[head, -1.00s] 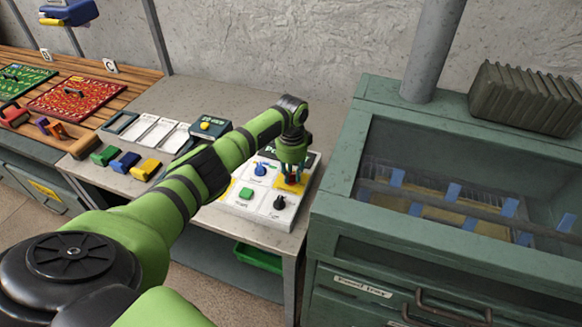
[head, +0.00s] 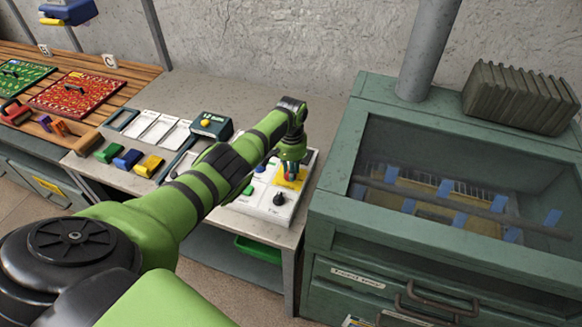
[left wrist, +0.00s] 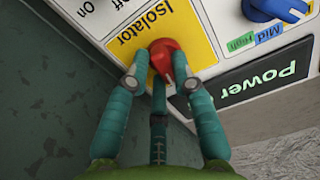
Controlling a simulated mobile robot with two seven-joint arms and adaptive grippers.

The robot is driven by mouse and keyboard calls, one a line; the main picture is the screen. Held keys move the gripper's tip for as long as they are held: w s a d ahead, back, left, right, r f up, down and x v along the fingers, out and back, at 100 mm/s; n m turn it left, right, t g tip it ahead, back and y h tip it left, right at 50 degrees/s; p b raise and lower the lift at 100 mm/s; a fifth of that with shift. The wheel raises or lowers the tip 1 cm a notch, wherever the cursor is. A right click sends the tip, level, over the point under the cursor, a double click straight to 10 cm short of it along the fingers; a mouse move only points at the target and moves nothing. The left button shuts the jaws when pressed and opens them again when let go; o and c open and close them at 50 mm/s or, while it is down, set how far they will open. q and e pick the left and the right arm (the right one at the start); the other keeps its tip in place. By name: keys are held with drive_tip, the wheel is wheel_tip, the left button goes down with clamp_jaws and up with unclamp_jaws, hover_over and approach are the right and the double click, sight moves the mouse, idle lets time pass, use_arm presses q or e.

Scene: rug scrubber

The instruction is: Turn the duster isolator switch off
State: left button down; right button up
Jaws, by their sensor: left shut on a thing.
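The duster isolator switch is a red knob (left wrist: 166,60) on a yellow patch marked "Isolator" (left wrist: 145,32) in the left wrist view. My left gripper (left wrist: 168,78) is shut on the red knob, with its teal fingers around it. In the head view my left gripper (head: 291,170) reaches down onto the white control panel (head: 258,207), and the knob is mostly hidden by the fingers. "On" and "Off" labels show beside the yellow patch in the left wrist view; which one the knob points to I cannot tell. My right gripper is not in view.
A blue knob (left wrist: 277,8) with "Mid" and "High" labels sits close to the isolator. A black knob (head: 279,199) and a green button (head: 248,190) share the panel. A green glass-fronted cabinet (head: 335,200) stands right of the bench. Coloured blocks (head: 128,158) lie left.

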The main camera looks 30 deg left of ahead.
use_arm(q)
drive_tip(key=shift+w+n, duration=0.1)
drive_tip(key=shift+n, duration=0.8)
drive_tip(key=c, duration=1)
unclamp_jaws()
drive_tip(key=shift+c, duration=0.2)
wheel_tip(320, 180, up, 12)
